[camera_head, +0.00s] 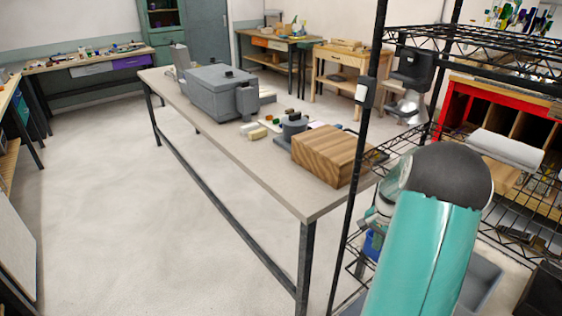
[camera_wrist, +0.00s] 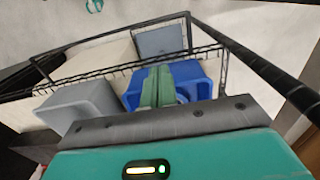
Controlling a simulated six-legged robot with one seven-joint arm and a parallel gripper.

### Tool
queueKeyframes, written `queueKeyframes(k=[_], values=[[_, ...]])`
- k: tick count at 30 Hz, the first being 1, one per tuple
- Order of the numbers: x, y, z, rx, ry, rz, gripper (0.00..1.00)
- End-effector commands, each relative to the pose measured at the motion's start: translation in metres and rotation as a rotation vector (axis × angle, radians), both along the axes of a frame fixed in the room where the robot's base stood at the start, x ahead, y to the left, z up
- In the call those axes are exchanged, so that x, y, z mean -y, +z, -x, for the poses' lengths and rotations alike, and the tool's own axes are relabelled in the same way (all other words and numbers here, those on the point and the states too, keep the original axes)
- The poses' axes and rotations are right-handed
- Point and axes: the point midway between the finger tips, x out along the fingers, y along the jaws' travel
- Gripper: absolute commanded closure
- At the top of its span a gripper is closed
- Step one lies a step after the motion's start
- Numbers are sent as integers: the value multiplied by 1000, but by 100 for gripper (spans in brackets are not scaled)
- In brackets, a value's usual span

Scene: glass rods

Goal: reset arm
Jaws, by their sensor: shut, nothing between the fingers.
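In the wrist view my gripper (camera_wrist: 158,72) shows as two green fingers side by side, shut with nothing between them. They are seen in front of a blue bin (camera_wrist: 190,82) on a wire shelf; I cannot tell the exact gap. In the head view my teal arm fills the lower right, in front of the black wire shelving unit (camera_head: 364,150). My gripper cannot be made out there, as my arm covers that area. A bit of the blue bin (camera_head: 373,245) shows beside my arm.
A grey bin (camera_wrist: 78,108) sits left of the blue one. A long workbench (camera_head: 215,138) stands left of the shelving, with a wooden block (camera_head: 330,155) near its close end and a grey machine (camera_head: 215,92) farther back. Open floor (camera_head: 110,220) lies left of the bench.

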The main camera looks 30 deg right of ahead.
Motion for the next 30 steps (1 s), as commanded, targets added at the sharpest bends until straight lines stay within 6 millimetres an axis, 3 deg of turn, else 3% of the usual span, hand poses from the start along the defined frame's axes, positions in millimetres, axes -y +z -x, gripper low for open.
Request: queueKeyframes(k=[6,11,15,20,25,30], values=[[-7,7,-4,2,22,8,100],[-43,46,-28,15,147,53,100],[-101,95,-51,39,323,109,100],[-171,143,-62,72,524,167,100],[-244,185,-57,122,732,225,100],[-312,216,-38,185,936,274,100]])
